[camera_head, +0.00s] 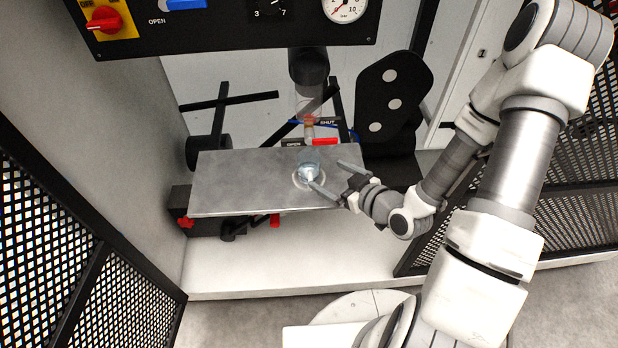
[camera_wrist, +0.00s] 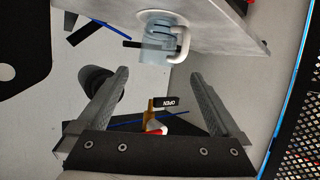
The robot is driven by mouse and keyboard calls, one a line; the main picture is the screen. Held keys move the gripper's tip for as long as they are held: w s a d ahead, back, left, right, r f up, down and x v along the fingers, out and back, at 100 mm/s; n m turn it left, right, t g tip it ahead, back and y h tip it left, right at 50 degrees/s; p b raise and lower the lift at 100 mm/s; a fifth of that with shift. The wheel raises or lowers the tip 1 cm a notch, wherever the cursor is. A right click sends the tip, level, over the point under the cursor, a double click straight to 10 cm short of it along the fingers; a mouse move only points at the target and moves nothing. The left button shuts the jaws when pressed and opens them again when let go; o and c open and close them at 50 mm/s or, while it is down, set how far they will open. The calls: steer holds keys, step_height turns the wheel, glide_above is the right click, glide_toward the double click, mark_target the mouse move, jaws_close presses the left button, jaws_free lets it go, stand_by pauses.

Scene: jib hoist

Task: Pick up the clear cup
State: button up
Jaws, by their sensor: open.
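The clear cup (camera_head: 308,170) is a small, pale bluish see-through cup on the grey metal shelf (camera_head: 235,180), right of its middle. A pale round ring shows on the shelf around its base. In the wrist view the cup (camera_wrist: 158,48) is near the top edge, with a white curved handle on its right side. My gripper (camera_head: 326,174) is open and empty, its fingers pointing left toward the cup. In the wrist view the cup is beyond the fingertips of my gripper (camera_wrist: 158,75), roughly in line with the gap; I cannot tell whether a fingertip touches it.
A clear vertical tube with a red-handled valve (camera_head: 322,141) and OPEN/SHUT labels stands behind the shelf. A control panel (camera_head: 220,25) with knobs and a gauge hangs above. Black mesh panels (camera_head: 60,230) flank the left and right. The shelf's left part is clear.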

mark_target(302, 158)
steer(key=shift+f+b+x, duration=0.2)
steer(key=shift+b+x, duration=1.1)
steer(key=shift+b, duration=0.95)
steer(key=shift+b+x, duration=1.1)
steer(key=shift+b, duration=0.15)
steer(key=shift+x, duration=1.15)
steer(key=b+x, duration=0.2)
steer(key=x, duration=0.3)
steer(key=shift+w+r, duration=0.1)
steer(key=shift+w, duration=0.25)
steer(key=shift+d, duration=0.1)
steer(key=c, duration=1.4)
steer(key=shift+r, duration=0.15)
